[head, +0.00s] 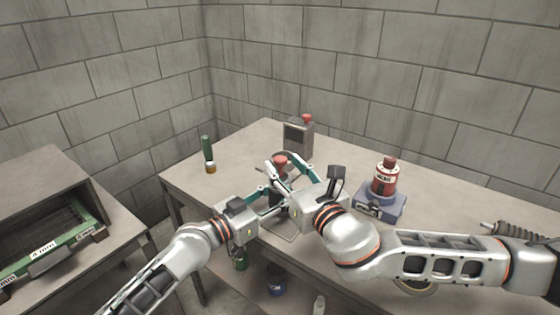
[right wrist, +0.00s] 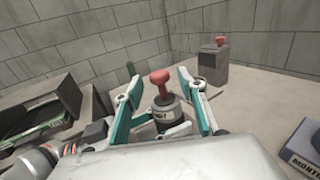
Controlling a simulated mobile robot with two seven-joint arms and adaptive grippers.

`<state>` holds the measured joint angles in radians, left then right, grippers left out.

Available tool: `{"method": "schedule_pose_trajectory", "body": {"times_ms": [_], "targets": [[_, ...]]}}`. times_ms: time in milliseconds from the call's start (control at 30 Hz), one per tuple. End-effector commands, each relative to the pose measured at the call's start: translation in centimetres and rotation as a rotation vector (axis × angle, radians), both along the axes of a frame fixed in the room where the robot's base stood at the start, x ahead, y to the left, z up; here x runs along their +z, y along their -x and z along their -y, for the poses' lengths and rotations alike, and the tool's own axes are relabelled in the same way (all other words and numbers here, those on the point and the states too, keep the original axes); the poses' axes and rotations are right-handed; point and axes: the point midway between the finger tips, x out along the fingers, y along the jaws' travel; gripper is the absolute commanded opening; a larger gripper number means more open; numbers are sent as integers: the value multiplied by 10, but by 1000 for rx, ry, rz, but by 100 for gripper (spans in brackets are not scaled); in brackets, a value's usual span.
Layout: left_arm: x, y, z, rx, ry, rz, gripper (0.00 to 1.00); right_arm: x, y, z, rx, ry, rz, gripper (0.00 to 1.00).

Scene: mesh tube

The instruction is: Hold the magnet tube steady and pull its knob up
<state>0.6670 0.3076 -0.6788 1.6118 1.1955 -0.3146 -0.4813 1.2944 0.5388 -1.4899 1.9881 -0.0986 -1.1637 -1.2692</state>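The magnet tube has a dark body with a pale label and a red knob (head: 280,161). It stands upright on the table; in the right wrist view the body (right wrist: 166,111) and knob show near the middle. My right gripper (right wrist: 161,80) is open, its fingers on both sides of the knob with gaps between. My left gripper (head: 268,190) comes in from the left, low by the tube body. A grey finger pad crosses in front of the body in the right wrist view. Whether the left fingers close on the body is hidden.
A grey box with a red top (head: 298,138) stands behind the tube. A red canister (head: 384,178) sits on a blue-grey box (head: 378,207) at right. A green cylinder (head: 207,152) stands at the left table edge. A side bench (head: 125,213) is at far left.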

Motion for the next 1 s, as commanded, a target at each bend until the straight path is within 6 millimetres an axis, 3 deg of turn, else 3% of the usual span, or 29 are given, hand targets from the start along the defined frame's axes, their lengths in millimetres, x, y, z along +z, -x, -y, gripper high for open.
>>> {"method": "schedule_pose_trajectory", "body": {"times_ms": [233,600,767,900,1000], "targets": [[0,0,0,0,0,0,8,0,-25,-12,1,-1,0,40],[0,0,0,1,0,0,8,0,-29,-14,1,-1,0,40],[0,0,0,1,0,0,8,0,-29,-13,1,-1,0,0],[0,0,0,1,0,0,8,1,-29,-13,0,-1,0,0],[0,0,0,1,-1,1,8,14,-30,-13,-1,-3,2,0]]}}
